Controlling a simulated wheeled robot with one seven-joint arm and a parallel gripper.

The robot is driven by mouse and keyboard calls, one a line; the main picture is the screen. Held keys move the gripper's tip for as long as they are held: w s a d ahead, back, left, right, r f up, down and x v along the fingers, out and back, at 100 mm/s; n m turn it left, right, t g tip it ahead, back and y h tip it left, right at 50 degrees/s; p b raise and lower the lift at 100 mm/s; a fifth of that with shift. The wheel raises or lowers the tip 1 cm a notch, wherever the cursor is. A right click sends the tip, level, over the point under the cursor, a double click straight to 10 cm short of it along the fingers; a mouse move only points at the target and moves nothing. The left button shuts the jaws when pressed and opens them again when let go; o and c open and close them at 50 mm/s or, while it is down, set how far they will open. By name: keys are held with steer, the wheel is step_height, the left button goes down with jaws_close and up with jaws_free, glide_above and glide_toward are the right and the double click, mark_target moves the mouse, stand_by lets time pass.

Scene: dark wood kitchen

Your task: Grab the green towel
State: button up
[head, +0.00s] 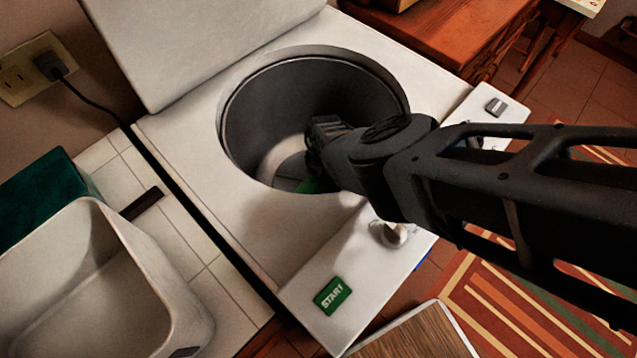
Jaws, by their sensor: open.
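Something green, likely the green towel (308,186), shows as a small patch at the bottom of the washer's round drum (265,115). Most of it is hidden behind my gripper and the drum's front rim. My gripper (318,150) is open and reaches into the drum opening from the right, above and beside the green patch. Its fingertips are dark against the drum, and I cannot tell whether they touch the green cloth.
The white washer (190,150) has its lid (200,40) raised at the back. A knob (390,233) and a green START button (332,296) sit on its front panel. A white basin (100,290) stands at left. A wooden table (450,30) stands behind right.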

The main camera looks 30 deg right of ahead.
steer(key=c, duration=1.1)
steer(key=shift+r, duration=0.15)
steer(key=shift+c, duration=0.2)
